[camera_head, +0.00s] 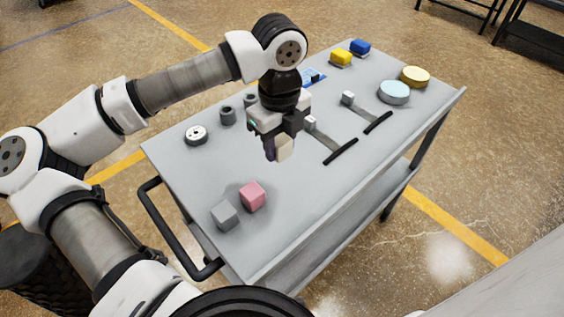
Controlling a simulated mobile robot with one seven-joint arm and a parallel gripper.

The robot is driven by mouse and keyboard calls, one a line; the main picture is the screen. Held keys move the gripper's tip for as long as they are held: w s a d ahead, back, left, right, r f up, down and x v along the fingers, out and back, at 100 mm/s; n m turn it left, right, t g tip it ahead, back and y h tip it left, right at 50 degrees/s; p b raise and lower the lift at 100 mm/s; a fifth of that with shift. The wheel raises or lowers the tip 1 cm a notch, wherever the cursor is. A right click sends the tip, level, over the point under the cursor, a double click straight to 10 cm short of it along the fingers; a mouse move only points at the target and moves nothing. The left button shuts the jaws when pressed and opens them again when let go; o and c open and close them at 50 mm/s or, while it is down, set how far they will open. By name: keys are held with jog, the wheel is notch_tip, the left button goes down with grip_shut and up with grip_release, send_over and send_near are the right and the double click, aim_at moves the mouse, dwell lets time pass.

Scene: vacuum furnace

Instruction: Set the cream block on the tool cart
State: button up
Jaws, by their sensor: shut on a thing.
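The cream block (286,148) is between the fingers of my gripper (278,150), which points down over the middle of the tool cart. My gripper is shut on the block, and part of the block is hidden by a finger. It looks held above the cart top, but the exact gap below it cannot be told. The tool cart (300,205) is grey with a flat top, a raised edge and a black handle at its left end.
A pink block (253,196) and a grey block (224,215) sit near the handle (165,230). The front middle is clear.

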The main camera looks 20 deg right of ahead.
aim_at(280, 139)
notch_tip(280, 139, down, 9)
jog(key=shift+r+p, duration=0.1)
jog(key=shift+p, duration=0.5)
jog(key=shift+f, duration=0.2)
jog(key=o, duration=1.1)
jog(key=shift+c, duration=0.2)
jog(key=shift+r, duration=0.2)
notch_tip(280, 139, up, 12)
jog(key=shift+f+b, duration=0.2)
jog(key=shift+b, duration=0.7)
jog(key=shift+r, duration=0.15)
